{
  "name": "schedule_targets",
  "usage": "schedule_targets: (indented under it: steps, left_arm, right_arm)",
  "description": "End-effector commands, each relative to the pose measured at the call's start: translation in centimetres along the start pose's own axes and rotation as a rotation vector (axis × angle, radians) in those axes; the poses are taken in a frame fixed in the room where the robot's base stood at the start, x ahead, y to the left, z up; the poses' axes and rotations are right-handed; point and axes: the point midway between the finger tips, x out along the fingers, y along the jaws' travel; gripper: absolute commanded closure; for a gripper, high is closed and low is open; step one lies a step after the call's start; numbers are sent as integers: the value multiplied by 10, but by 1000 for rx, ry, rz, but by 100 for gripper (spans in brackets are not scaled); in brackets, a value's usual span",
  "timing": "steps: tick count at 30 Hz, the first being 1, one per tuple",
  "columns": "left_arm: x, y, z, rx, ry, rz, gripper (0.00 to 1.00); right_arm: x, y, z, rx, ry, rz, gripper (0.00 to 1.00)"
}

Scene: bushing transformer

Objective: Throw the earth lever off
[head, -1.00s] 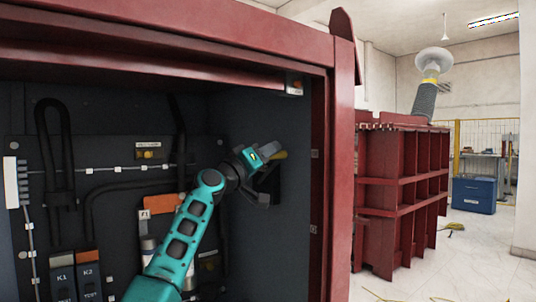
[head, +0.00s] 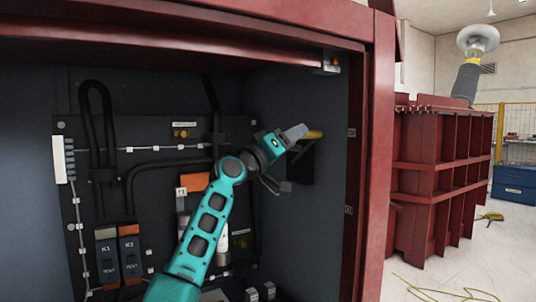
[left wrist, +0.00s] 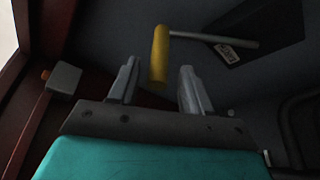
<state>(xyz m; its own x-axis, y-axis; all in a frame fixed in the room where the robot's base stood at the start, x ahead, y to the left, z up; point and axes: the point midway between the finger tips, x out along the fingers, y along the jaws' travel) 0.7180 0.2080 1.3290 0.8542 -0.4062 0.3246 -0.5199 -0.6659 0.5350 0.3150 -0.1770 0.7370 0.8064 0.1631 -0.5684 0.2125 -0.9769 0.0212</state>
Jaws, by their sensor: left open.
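The earth lever has a yellow handle (head: 314,134) and stands out from a dark mount (head: 302,165) on the cabinet's right inner wall. In the left wrist view its yellow handle (left wrist: 160,54) is upright, with a grey rod running right to a dark labelled plate (left wrist: 256,32). My left gripper (head: 296,159) is open beside the lever. In the left wrist view its two grey fingers (left wrist: 158,78) stand either side of the handle's lower end, with gaps on both sides. How deep the handle sits between them is hard to tell. My right gripper is not in view.
The red cabinet frame (head: 371,150) edges the opening on the right. K1 (head: 106,255) and K2 (head: 131,252) units, cables and an orange block (head: 194,182) are on the back panel. A red ribbed tank (head: 440,180) stands outside. The space left of my arm is open.

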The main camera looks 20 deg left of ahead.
Motion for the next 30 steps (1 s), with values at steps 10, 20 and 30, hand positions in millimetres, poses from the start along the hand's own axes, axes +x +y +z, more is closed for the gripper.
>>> schedule_targets:
  steps: [10, 20, 30]
  left_arm:
    - [-58, -1, 1, 4, 0, -2, 52]
    - [-86, 0, -1, 2, 1, -1, 52]
    - [-88, 0, -1, 1, 1, -1, 52]
  right_arm:
    - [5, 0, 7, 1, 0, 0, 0]
    - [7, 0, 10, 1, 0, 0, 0]
    - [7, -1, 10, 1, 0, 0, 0]
